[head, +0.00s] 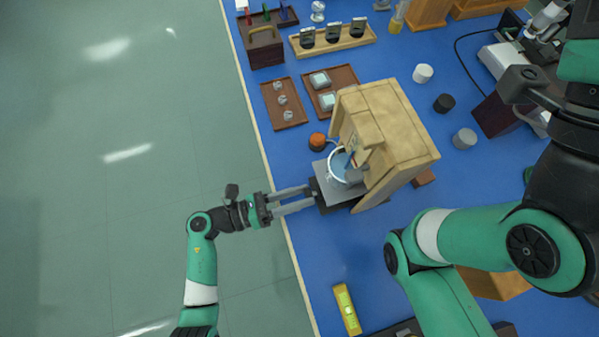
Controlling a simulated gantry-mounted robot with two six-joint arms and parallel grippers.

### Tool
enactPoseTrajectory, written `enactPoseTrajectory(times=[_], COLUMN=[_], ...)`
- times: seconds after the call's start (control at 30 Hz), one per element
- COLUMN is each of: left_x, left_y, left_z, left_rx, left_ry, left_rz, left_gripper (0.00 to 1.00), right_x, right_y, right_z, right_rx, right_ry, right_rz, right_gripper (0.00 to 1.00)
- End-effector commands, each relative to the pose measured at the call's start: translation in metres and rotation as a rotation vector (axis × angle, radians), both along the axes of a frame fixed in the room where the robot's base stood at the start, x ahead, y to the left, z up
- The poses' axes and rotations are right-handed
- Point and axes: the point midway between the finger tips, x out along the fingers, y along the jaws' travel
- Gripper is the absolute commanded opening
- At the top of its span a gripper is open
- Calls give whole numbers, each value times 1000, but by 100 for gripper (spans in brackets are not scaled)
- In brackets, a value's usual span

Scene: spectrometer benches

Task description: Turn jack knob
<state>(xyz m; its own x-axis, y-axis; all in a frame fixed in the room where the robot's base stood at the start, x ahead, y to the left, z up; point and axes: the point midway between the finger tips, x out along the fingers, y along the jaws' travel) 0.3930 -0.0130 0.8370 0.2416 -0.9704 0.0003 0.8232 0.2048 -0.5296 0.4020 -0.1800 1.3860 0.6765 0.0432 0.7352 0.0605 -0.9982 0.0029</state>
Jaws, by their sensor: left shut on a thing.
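The lab jack (329,179) has a grey top plate and stands at the blue bench's left edge, partly under a wooden housing. A round glass vessel with a blue rim (336,160) sits on its plate. My left gripper (311,196) reaches in from the left, its two long fingers shut on the jack knob at the jack's front left side. The knob is mostly hidden between the fingertips. My right arm spans the right side, but its gripper is out of view.
The wooden housing (395,125) stands over the jack. An orange-topped knob-like item (317,141) is close behind the jack. Brown trays (294,113) with small pieces lie farther back. A yellow level (347,309) lies at the front. Bench between level and jack is clear.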

Motion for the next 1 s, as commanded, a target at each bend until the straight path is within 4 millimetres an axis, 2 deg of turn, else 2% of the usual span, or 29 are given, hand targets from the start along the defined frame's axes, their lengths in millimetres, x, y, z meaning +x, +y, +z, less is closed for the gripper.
enactPoseTrajectory(times=[0.3, 0.77, 0.8, 0.93, 1.0], left_x=[0, 0, 0, 0, 0], left_y=[0, 0, 0, 0, 0], left_z=[0, 0, 0, 0, 0], left_rx=[-27, -31, -31, -31, -31], left_ry=[111, 124, 124, 123, 123], left_rz=[-1, -1, 0, 0, 0], left_gripper=[0, 0, 51, 74, 74], right_x=[0, 0, 0, 0, 0], right_y=[0, 0, 0, 0, 0], right_z=[7, 7, 7, 7, 7], right_rx=[0, 0, 0, 0, 0], right_ry=[0, 0, 0, 0, 0], right_rz=[0, 0, 0, 0, 0], right_gripper=[50, 50, 50, 50, 50])
